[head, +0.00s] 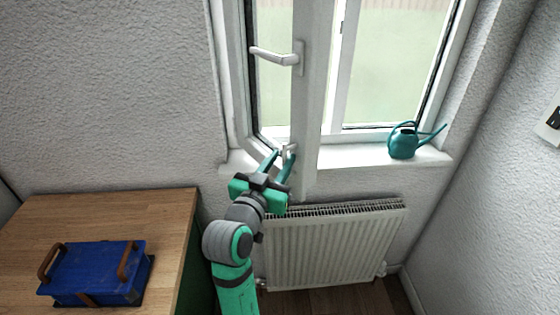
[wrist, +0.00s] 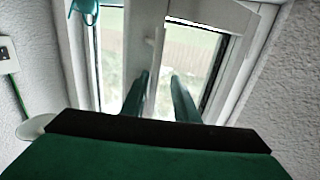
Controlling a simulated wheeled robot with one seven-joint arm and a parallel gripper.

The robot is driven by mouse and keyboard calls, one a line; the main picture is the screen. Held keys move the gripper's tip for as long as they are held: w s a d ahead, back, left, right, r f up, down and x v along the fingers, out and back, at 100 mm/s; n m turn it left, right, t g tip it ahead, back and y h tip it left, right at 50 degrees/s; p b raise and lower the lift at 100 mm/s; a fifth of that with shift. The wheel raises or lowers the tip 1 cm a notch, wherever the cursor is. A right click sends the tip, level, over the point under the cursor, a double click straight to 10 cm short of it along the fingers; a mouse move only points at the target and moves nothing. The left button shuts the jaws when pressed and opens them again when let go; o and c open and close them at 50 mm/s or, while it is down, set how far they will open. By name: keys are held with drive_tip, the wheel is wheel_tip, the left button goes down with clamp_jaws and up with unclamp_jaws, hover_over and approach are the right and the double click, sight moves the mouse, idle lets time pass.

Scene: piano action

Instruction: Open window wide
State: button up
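The window has a white frame and a sash (head: 310,100) that stands partly open, swung into the room, its lower corner in front of the sill. A white lever handle (head: 275,57) on the sash points left, well above my gripper (head: 283,154). My gripper is at the sash's lower part, its two teal fingers apart. In the wrist view, the fingers of my gripper (wrist: 159,76) are also spread, with a thin white upright piece (wrist: 155,50) between or just beyond them. I cannot tell whether either finger touches the sash.
A teal watering can (head: 403,143) stands on the sill (head: 350,156) at the right. A white radiator (head: 335,247) is below the window. A wooden counter (head: 100,212) at the left bears a blue toolbox (head: 97,272). Floor shows between radiator and right wall.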

drive_tip(key=v, duration=1.1)
drive_tip(key=s+f+n+y, duration=0.3)
drive_tip(key=s+f+n, duration=0.15)
drive_tip(key=f, duration=0.75)
drive_tip(key=s+f+n+y, duration=0.35)
drive_tip(key=s+f, duration=0.25)
drive_tip(key=f, duration=0.6)
drive_tip(key=s+d+f+m, duration=0.1)
drive_tip(key=s+f, duration=0.2)
drive_tip(key=s, duration=0.9)
drive_tip(key=s+f+m+g+y, duration=0.1)
drive_tip(key=s+f+m, duration=0.1)
drive_tip(key=s, duration=1.1)
drive_tip(key=shift+s+d+f, duration=0.3)
drive_tip(key=shift+d+f, duration=0.05)
drive_tip(key=shift+f, duration=0.2)
